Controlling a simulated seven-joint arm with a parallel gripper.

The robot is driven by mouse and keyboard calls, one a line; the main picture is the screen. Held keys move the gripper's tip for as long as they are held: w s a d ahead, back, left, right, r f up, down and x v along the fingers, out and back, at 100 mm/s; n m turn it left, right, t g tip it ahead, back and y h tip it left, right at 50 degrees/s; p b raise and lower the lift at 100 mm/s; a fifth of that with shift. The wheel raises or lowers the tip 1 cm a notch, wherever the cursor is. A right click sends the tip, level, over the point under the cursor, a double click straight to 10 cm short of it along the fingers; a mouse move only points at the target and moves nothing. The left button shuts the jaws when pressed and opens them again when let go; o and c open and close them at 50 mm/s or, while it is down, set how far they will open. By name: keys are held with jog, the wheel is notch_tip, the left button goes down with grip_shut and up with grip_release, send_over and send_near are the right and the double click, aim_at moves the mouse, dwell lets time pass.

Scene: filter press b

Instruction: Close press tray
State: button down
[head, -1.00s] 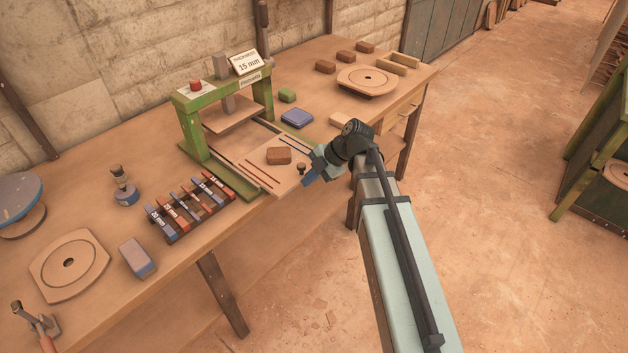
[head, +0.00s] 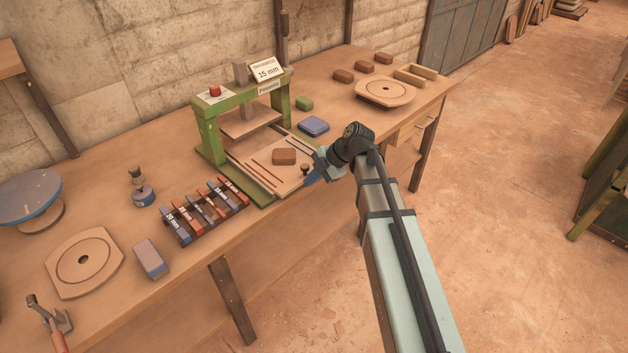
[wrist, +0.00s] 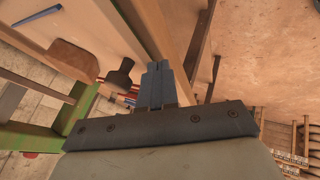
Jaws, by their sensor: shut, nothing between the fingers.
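The green press (head: 212,130) stands on the bench with its wooden tray (head: 262,172) slid partly out at the front. My gripper (head: 311,180) is shut and empty at the tray's front, beside the knob. In the wrist view, my fingertips (wrist: 157,66) are at the tray's front edge (wrist: 133,33); I cannot tell whether they touch it.
A rack of coloured bars (head: 205,210) stands left of the press. A green block (head: 304,103) and a blue pad (head: 314,126) lie to its right. A round wooden plate (head: 385,92) is further right. The floor in front of the bench is open.

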jog(key=s+d+r, duration=0.3)
jog(key=d+r, duration=0.5)
jog(key=d, duration=0.1)
jog(key=s+d+f+m, duration=0.2)
jog(key=s+d+f, duration=0.1)
jog(key=s, duration=0.2)
jog(key=w+a+f+m+t, duration=0.2)
jog(key=w+m, duration=0.4)
jog(key=m, duration=1)
jog(key=w+a+f+m+t, duration=0.3)
jog(key=w+a+m, duration=0.2)
jog(key=m, duration=1.1)
jog(key=shift+w+m+t+h, duration=0.4)
jog(key=shift+w, duration=0.25)
